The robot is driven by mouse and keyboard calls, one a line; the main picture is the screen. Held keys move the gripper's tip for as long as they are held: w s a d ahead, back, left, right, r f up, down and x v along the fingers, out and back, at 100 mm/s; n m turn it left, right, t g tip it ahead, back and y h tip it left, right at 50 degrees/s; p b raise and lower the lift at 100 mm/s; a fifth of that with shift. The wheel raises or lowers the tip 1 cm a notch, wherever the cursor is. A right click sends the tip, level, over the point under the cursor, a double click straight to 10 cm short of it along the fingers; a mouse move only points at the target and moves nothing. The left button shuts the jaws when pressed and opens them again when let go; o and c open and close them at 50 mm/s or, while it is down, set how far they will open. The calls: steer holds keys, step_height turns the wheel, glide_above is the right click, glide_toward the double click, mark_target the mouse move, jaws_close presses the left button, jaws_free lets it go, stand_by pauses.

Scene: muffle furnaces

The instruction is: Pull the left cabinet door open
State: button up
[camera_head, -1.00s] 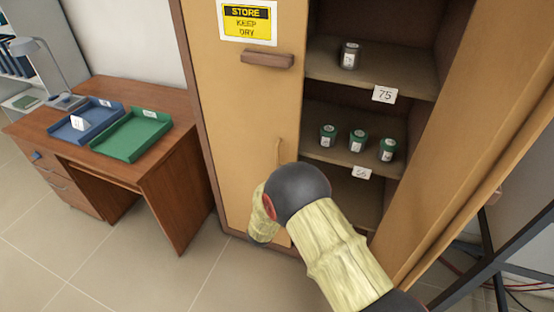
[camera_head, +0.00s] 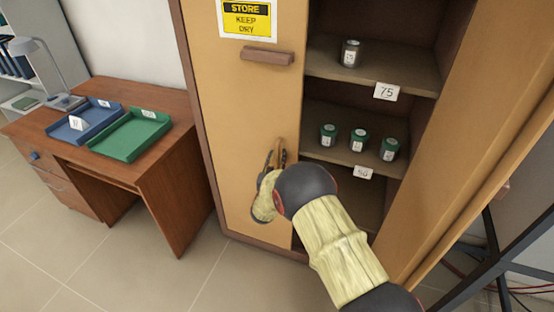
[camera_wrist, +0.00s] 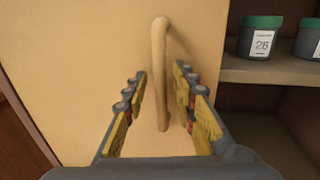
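The left cabinet door (camera_head: 228,115) is tan and closed, with a yellow "STORE KEEP DRY" sign (camera_head: 247,20) near its top. Its upright wooden handle (camera_wrist: 160,75) stands near the door's right edge; in the head view my arm partly covers it. My gripper (camera_head: 275,158) is at this handle. In the wrist view my gripper (camera_wrist: 160,85) is open, with one finger on each side of the handle and visible gaps to both. The handle's upper end rises beyond the fingertips.
The right cabinet door (camera_head: 490,130) stands open. Shelves hold a grey jar (camera_head: 350,53) and several green-lidded jars (camera_head: 358,139). A brown desk (camera_head: 160,165) with a blue tray (camera_head: 75,133) and a green tray (camera_head: 130,137) stands at left. The floor (camera_head: 130,255) before the desk is clear.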

steer(key=shift+c, duration=1.2)
steer(key=c, duration=0.4)
jaws_close()
